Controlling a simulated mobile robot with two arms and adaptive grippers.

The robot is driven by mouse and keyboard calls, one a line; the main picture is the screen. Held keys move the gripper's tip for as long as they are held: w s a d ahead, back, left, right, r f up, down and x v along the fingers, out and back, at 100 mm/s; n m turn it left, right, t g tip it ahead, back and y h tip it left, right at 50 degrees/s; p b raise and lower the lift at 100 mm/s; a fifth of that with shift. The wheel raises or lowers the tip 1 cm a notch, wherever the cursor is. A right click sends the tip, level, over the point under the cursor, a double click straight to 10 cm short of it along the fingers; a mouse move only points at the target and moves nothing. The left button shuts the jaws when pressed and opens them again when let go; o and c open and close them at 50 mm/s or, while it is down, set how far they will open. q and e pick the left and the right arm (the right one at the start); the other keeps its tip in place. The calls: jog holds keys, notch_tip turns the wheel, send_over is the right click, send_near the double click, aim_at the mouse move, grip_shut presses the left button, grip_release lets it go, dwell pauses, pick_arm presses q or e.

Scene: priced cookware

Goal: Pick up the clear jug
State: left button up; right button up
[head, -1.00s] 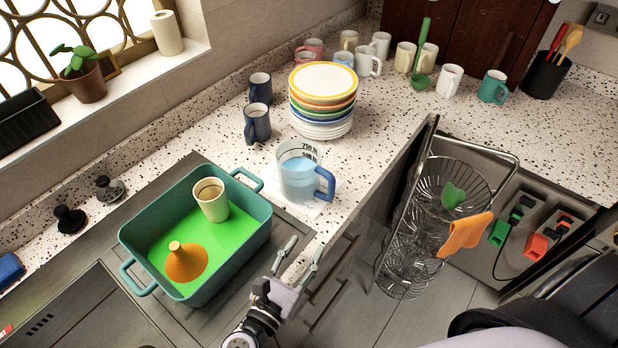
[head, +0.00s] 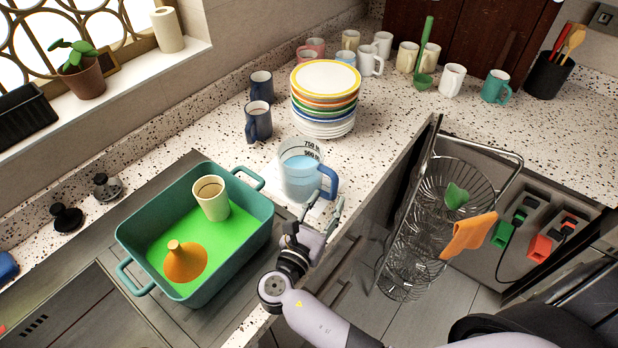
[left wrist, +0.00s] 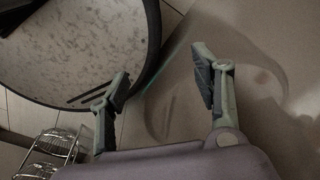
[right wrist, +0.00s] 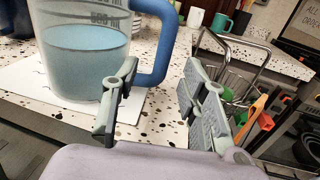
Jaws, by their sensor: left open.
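The clear jug (head: 302,178) stands upright on a white sheet on the speckled counter, with bluish liquid inside and a blue handle (head: 330,182) towards the right. It fills the upper left of the right wrist view (right wrist: 85,50), its handle (right wrist: 166,40) beside the fingers. My right gripper (head: 321,212) is open and empty just in front of the handle, its fingers pointing at it. In the right wrist view (right wrist: 160,98) the handle's lower part is just beyond the left finger; I cannot tell whether they touch. My left gripper (left wrist: 165,85) is open and empty, away from the jug.
A green pan (head: 262,232) with a cup and an orange funnel stands left of the jug. Stacked plates (head: 324,90) and dark blue mugs (head: 258,122) stand behind it. A wire basket rack (head: 440,190) is at the right, past the counter edge.

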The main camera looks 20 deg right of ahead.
aim_at(331, 193)
jog(key=x, duration=0.4)
jog(key=shift+w+d+b, duration=0.2)
jog(key=shift+d+b, duration=0.05)
jog(key=shift+b, duration=0.15)
jog(key=shift+c, duration=0.2)
grip_shut()
jog(key=shift+r, duration=0.15)
dwell(0.4)
